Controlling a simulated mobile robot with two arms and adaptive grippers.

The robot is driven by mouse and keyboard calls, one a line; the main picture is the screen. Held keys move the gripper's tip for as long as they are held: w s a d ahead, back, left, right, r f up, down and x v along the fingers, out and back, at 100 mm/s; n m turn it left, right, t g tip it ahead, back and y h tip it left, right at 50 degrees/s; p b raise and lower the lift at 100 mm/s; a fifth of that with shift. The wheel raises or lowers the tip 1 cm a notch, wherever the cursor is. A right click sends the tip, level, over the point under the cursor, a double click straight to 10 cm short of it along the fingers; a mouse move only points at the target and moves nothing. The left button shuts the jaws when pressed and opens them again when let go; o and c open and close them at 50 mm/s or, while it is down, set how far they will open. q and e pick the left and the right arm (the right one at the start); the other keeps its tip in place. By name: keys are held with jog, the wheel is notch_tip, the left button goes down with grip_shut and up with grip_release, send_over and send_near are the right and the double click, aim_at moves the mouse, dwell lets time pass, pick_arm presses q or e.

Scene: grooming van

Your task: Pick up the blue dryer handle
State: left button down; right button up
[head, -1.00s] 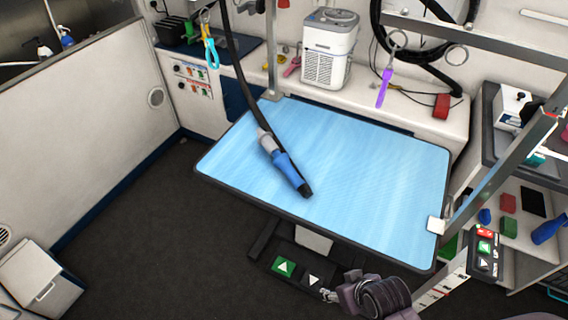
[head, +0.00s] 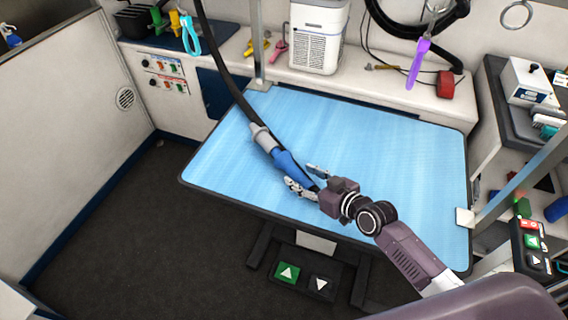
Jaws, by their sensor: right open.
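The blue dryer handle (head: 284,160) lies on the light blue table top (head: 390,150), with a grey collar at its upper end joined to a black hose. Its lower tip is partly hidden by my right gripper. My right gripper (head: 304,178) is open at the lower end of the handle, with one finger on each side of it. I cannot tell whether the fingers touch the handle. My left gripper is not in view.
The black hose (head: 222,72) runs up from the handle past a metal post (head: 256,40). A white box-shaped unit (head: 318,38) stands on the back counter. A purple tool (head: 418,62) hangs at the back right. The table's right half is mostly clear.

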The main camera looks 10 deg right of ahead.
aim_at(290, 167)
jog(key=x, duration=0.2)
jog(key=shift+w+a+f, duration=0.1)
jog(key=shift+w, duration=0.3)
jog(key=shift+x, duration=1.8)
jog(key=c, duration=1.3)
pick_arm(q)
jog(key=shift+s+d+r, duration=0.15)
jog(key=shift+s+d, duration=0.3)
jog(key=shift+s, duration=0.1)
pick_arm(e)
grip_shut()
